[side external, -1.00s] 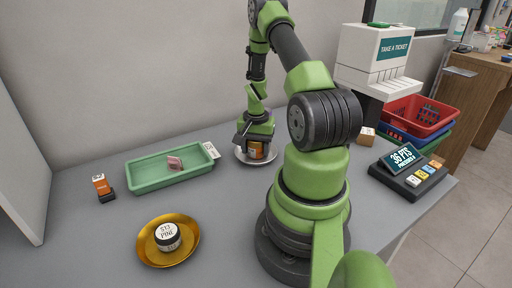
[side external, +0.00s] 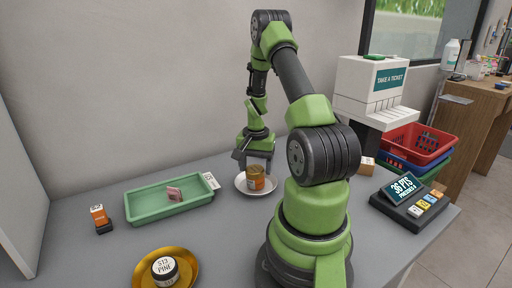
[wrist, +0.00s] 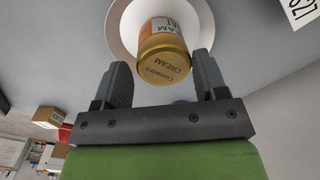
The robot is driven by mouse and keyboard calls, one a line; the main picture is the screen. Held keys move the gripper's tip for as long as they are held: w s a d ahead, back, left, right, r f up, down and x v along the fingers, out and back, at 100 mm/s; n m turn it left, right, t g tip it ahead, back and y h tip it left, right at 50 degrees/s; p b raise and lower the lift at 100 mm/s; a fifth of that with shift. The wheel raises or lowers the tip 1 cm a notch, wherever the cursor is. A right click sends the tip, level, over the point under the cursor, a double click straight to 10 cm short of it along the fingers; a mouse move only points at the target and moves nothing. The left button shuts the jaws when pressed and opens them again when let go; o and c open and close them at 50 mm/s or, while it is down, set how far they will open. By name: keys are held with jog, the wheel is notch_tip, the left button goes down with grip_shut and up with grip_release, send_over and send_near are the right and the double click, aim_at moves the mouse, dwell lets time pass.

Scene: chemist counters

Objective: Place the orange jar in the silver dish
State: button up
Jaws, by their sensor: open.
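The orange jar (side external: 255,178), with a gold lid, stands upright in the silver dish (side external: 241,186) at the back middle of the counter. In the wrist view the jar (wrist: 163,58) shows its lid, with the word CREAM, and the pale dish (wrist: 125,22) lies behind it. My gripper (side external: 257,166) is open and empty just above the jar. In the wrist view its two fingers (wrist: 163,78) are spread on either side of the lid, with gaps between them and the jar.
A green tray (side external: 135,210) holding a small pink item (side external: 174,194) lies to the left. A gold dish (side external: 143,273) with a black and white jar (side external: 165,270) is in front. A small orange box (side external: 98,215) stands far left. A keypad display (side external: 405,195) and stacked baskets (side external: 420,145) are right.

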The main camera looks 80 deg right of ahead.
aim_at(256, 169)
notch_tip(256, 169, up, 7)
jog(key=shift+r, duration=0.15)
jog(key=w+a+r+n+t+h, duration=0.1)
jog(key=w+a+r+n+t, duration=0.35)
jog(key=a+r, duration=0.75)
jog(key=s+a+r+n+t+y, duration=0.1)
jog(key=a+r+n, duration=0.1)
jog(key=a, duration=0.3)
jog(key=s+a+r+n+y, duration=0.1)
jog(key=s+a+r+n, duration=0.1)
jog(key=a+n, duration=0.2)
jog(key=s+a+r+n+t+y, duration=0.1)
jog(key=s+a+r+n, duration=0.1)
jog(key=a, duration=0.6)
jog(key=shift+s+a+r+n+t, duration=0.2)
jog(key=shift+r+n+t, duration=0.2)
jog(key=shift+n, duration=0.35)
